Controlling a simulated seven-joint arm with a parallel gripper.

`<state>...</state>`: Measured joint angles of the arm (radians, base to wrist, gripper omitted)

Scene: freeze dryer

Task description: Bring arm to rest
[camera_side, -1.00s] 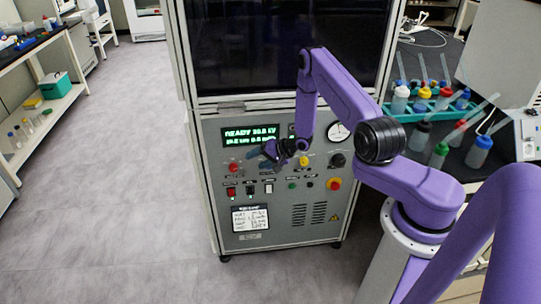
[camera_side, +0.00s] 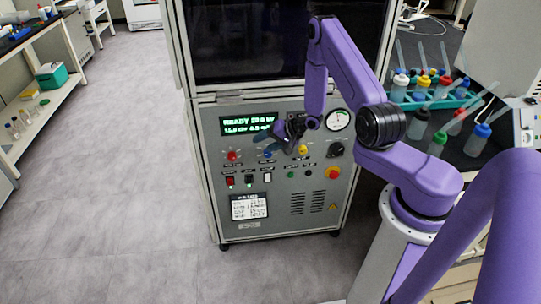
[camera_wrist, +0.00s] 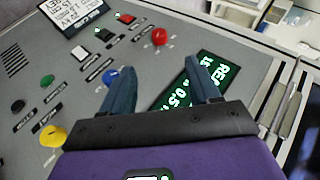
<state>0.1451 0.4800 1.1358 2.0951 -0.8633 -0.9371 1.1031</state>
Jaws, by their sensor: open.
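My gripper (camera_side: 282,134) is in front of the freeze dryer's control panel (camera_side: 250,212), just right of the lit green display (camera_side: 249,125). In the wrist view, the gripper's two blue-grey fingers (camera_wrist: 160,66) are spread apart with nothing between them. The display (camera_wrist: 205,85) is partly hidden behind the right finger. A blue knob (camera_wrist: 112,76) is beside the left finger, and a red knob (camera_wrist: 160,36) lies beyond the fingertips. I cannot tell the exact gap to the panel; no contact shows.
Several bottles stand on a dark bench at right, including a green-capped one (camera_side: 437,144). The floor (camera_side: 110,180) at left is clear.

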